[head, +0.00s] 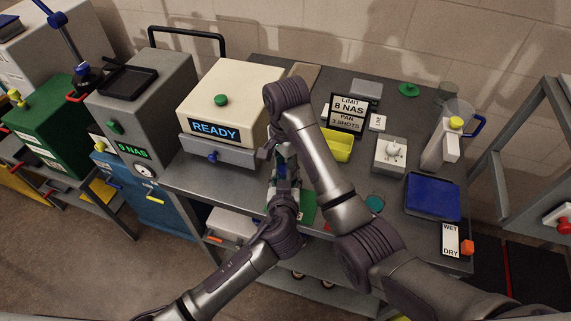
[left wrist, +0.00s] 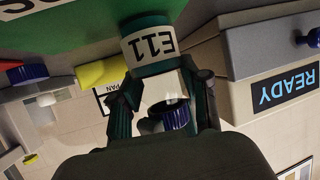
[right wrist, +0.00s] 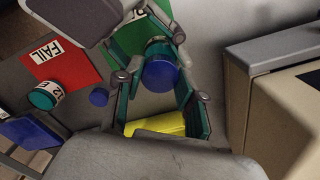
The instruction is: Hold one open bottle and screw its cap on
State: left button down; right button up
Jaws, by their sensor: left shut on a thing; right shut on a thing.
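The bottle (left wrist: 152,50) shows in the left wrist view with a teal band and label E11, upside down there. My left gripper (left wrist: 163,92) is shut on it, over the green mat (right wrist: 128,38). A blue cap (right wrist: 160,73) sits at the bottle's end in the right wrist view, with my right gripper (right wrist: 157,68) shut on it. Blue also shows between the fingers in the left wrist view (left wrist: 177,115). In the head view my arms cover most of the bottle and cap. I cannot tell how far the cap is threaded.
A cream READY machine (head: 228,92) stands close to the left. A red FAIL mat (right wrist: 62,62) carries another teal bottle (right wrist: 45,95), and a small blue cap (right wrist: 98,97) lies near it.

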jog(key=shift+d, duration=0.1)
jog(key=o, duration=0.7)
jog(key=shift+r, duration=0.1)
jog(key=shift+c, duration=0.5)
